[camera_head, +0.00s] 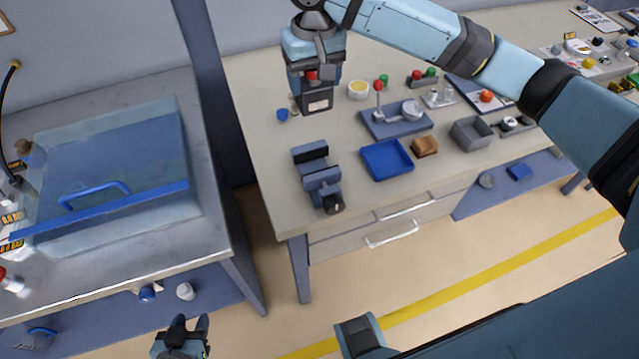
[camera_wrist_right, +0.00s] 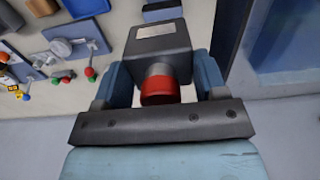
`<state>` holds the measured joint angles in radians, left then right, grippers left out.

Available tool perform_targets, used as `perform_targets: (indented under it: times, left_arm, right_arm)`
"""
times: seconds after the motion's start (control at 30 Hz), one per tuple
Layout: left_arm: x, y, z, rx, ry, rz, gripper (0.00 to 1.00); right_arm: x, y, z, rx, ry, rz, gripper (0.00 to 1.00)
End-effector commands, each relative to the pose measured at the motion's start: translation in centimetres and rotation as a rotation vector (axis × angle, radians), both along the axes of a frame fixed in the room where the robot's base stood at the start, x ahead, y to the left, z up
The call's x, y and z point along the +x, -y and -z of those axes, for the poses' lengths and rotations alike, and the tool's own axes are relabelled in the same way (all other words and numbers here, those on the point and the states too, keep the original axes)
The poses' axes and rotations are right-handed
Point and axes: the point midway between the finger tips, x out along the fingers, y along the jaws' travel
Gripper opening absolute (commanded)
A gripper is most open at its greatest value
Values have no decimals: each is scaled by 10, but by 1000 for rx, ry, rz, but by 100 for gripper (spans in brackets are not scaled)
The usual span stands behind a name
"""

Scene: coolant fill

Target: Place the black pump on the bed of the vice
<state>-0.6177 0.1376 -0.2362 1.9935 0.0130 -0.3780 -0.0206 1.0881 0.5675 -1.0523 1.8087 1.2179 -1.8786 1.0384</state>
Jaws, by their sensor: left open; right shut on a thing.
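The black pump (camera_head: 318,100) is a dark box with a pale label and a red cap. It is upright near the back left of the bench, and I cannot tell whether its base touches the top. My right gripper (camera_head: 314,76) is shut on it from above. In the right wrist view, the pump (camera_wrist_right: 163,45) sits between the blue fingers, its red cap toward the palm. The blue-grey vice (camera_head: 318,180) stands at the bench's front left corner, nearer than the pump, with its bed clear. My left gripper (camera_head: 190,325) is open and empty, low at the bottom.
A blue tray (camera_head: 387,160), brown block (camera_head: 425,146) and grey bin (camera_head: 472,134) lie right of the vice. A blue cap (camera_head: 282,114) and a yellow-topped round part (camera_head: 359,89) flank the pump. A lidded clear box (camera_head: 115,170) sits on the left bench. Bench top is free between pump and vice.

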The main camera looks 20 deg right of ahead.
Motion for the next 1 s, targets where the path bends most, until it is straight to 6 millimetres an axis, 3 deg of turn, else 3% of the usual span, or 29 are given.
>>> perform_targets:
  times: [0.23, 0.7, 0.83, 1.0]
  left_arm:
    - [2, 0, 2, 0, 4, 1, 43]
    - [3, -1, -3, 0, 6, 0, 43]
    - [3, -1, -3, 2, 6, 0, 43]
    - [2, -1, -3, 2, 5, 0, 43]
  right_arm:
    - [1, -1, 11, -7, -5, 7, 36]
    - [1, -1, 129, -6, -5, 7, 36]
    - [1, -1, 149, -6, -3, 6, 36]
    - [1, -1, 160, -5, -3, 5, 36]
